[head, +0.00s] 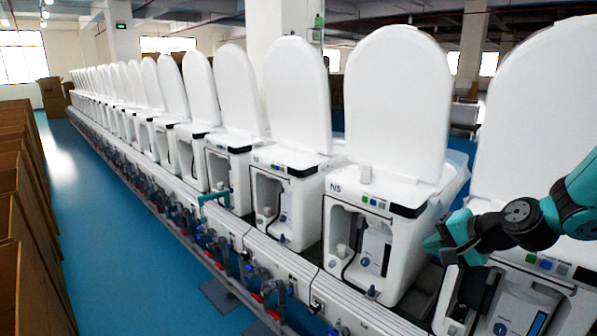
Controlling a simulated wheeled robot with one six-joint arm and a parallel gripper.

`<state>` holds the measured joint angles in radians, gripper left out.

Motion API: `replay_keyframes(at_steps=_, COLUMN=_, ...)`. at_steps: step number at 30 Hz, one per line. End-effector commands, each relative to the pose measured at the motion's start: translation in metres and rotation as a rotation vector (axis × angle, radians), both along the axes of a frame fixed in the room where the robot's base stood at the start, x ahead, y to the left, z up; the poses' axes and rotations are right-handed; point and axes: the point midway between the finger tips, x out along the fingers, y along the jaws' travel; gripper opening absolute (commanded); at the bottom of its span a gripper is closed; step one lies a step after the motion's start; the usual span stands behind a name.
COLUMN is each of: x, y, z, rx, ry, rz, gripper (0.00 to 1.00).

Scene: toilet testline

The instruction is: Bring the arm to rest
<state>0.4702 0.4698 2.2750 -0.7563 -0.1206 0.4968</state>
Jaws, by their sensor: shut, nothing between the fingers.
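My arm, teal and black, reaches in from the right edge of the head view. My gripper (437,243) is shut and empty, at the gap between the toilet marked N5 (391,214) and the nearest toilet (538,262) at the right. It is in front of the nearest toilet's upper left corner. Whether it touches either toilet I cannot tell. Both toilets have their white lids raised and open fronts showing inner parts.
A long row of white toilets with raised lids runs to the far left on a white rail (262,246). Hoses and valves (262,284) line its front. Cardboard boxes (22,215) stand at the left. The blue floor (110,235) between is clear.

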Motion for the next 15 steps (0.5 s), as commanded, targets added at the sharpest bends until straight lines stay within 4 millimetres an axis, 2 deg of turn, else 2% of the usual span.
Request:
replay_keyframes(at_steps=1, x=-0.016, y=0.04, z=0.018, rx=-0.071, ry=-0.002, rz=0.151, gripper=0.0)
replay_keyframes(at_steps=3, x=-0.047, y=0.084, z=0.035, rx=-0.17, ry=0.007, rz=0.358, gripper=0.0)
replay_keyframes(at_steps=5, x=-0.08, y=0.118, z=0.048, rx=-0.257, ry=0.01, rz=0.538, gripper=0.0)
replay_keyframes(at_steps=6, x=-0.105, y=0.136, z=0.056, rx=-0.315, ry=0.01, rz=0.657, gripper=0.0)
replay_keyframes(at_steps=10, x=-0.184, y=0.171, z=0.074, rx=-0.479, ry=0.004, rz=0.999, gripper=0.0)
replay_keyframes(at_steps=12, x=-0.217, y=0.177, z=0.079, rx=-0.546, ry=0.0, rz=1.135, gripper=0.0)
replay_keyframes(at_steps=15, x=-0.25, y=0.178, z=0.083, rx=-0.609, ry=-0.005, rz=1.27, gripper=0.0)
